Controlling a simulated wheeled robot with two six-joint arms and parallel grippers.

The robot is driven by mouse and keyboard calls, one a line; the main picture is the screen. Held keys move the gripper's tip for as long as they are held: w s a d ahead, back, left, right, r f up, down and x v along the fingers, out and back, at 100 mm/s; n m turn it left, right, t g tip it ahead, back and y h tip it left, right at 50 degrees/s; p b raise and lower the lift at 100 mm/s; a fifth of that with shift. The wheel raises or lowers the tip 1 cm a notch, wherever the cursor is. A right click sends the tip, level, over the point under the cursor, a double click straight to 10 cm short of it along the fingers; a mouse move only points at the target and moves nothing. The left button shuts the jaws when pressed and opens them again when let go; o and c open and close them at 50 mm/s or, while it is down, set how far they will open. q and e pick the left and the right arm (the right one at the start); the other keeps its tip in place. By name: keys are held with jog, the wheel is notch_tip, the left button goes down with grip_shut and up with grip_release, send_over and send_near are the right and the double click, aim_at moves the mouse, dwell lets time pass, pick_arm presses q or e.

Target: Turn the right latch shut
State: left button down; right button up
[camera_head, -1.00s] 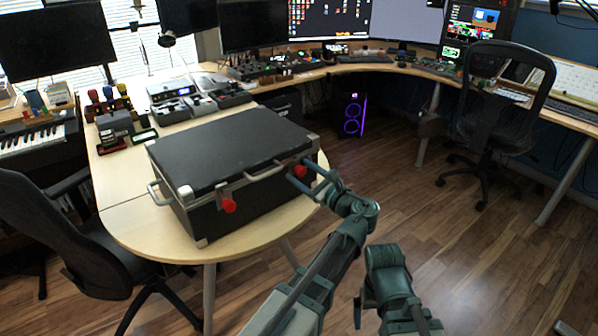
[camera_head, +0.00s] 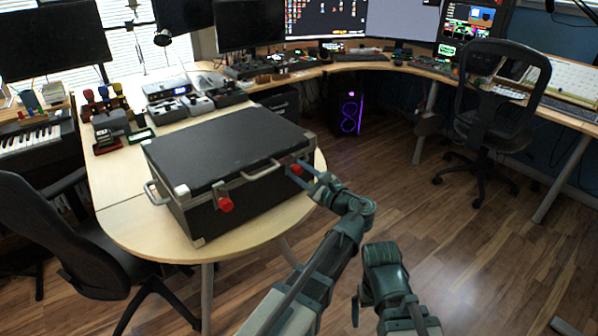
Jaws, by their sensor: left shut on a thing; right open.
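A black case (camera_head: 225,148) with silver corners and a front handle (camera_head: 262,170) stands closed on the light wooden table. The right latch, with a red knob (camera_head: 295,169), is on the right part of the case's front. The left latch's red knob (camera_head: 226,205) sits lower on the left part of the front. My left gripper (camera_head: 301,176) is at the right latch, its fingers shut on the red knob and partly hiding the latch. My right gripper (camera_head: 357,308) hangs low, away from the case, open; its fingers are mostly hidden by my arm.
The table's rounded front edge (camera_head: 222,252) runs below the case. Small devices (camera_head: 180,107) stand behind it. A black office chair (camera_head: 60,255) is at the left, another (camera_head: 490,110) at the right.

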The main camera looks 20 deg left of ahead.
pick_arm(q)
jog(key=n, duration=1.3)
jog(key=shift+f+n, duration=0.1)
jog(key=shift+n, duration=0.2)
dwell(0.3)
jog(key=c, duration=0.5)
grip_release()
